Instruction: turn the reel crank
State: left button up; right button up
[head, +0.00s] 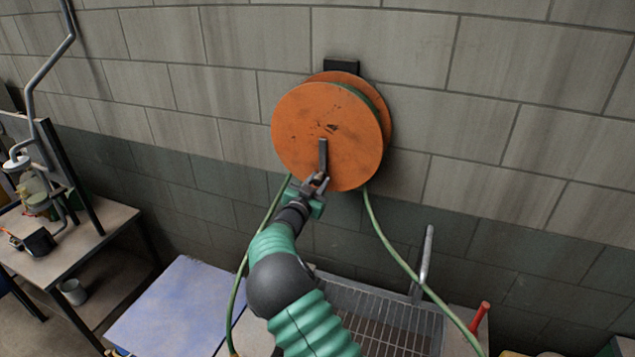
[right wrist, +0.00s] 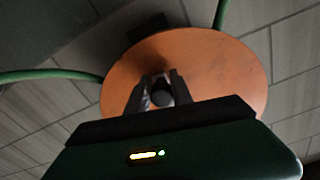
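The reel (head: 310,115) is a round orange drum on the block wall; its orange face also shows in the right wrist view (right wrist: 215,70). The dark crank arm (head: 323,153) points down from near the middle of the reel's face. My right gripper (head: 314,184) is at the crank's lower end and hides the handle in the head view. In the right wrist view, its two dark fingers (right wrist: 160,92) stand either side of a round grey knob. I cannot tell whether they press on it. My left gripper is not in view.
Green hose (head: 379,230) hangs from the reel on both sides of my right arm. Below are a metal grated sink (head: 372,318) with a pipe (head: 426,255), a red-handled object (head: 480,316) and a blue-topped surface (head: 175,305). A cluttered bench (head: 85,232) stands at left.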

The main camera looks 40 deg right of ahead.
jog(key=shift+s+a+r, duration=0.25)
jog(key=shift+a+r, duration=0.2)
jog(key=shift+c, duration=1.1)
jog(key=shift+s+a+r, duration=0.1)
jog(key=shift+a, duration=0.05)
grip_shut()
jog(key=shift+a, duration=0.1)
